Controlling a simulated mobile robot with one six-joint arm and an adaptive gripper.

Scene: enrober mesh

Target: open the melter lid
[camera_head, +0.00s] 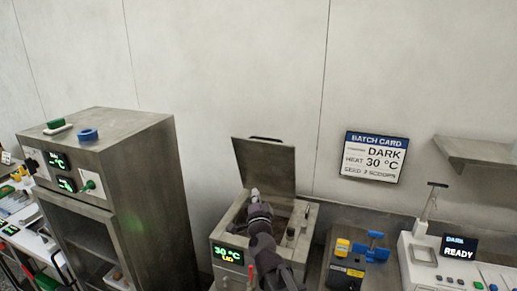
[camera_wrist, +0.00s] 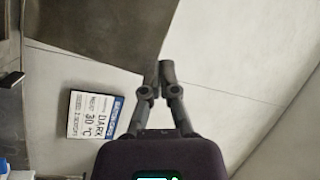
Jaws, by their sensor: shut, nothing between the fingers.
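The melter (camera_head: 228,250) is a grey metal box with a green display reading 30 °C and "LID". Its lid (camera_head: 265,166) stands raised, nearly upright, at the back of the box, with a dark handle on its far top edge. In the wrist view the lid (camera_wrist: 105,30) is a dark panel at the top. My gripper (camera_head: 255,193) is in front of the lid's inner face, over the melter's opening. In the wrist view my gripper (camera_wrist: 165,70) has its fingertips together, empty, near the lid's corner. I cannot tell whether it touches the lid. My arm hides part of the opening.
A tall grey cabinet (camera_head: 155,175) stands to the left. A batch card (camera_head: 373,157) hangs on the wall at right, reading DARK, 30 °C. A wall shelf (camera_head: 480,152), a yellow and blue device (camera_head: 350,265) and a white machine (camera_head: 425,262) reading READY are right of the melter.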

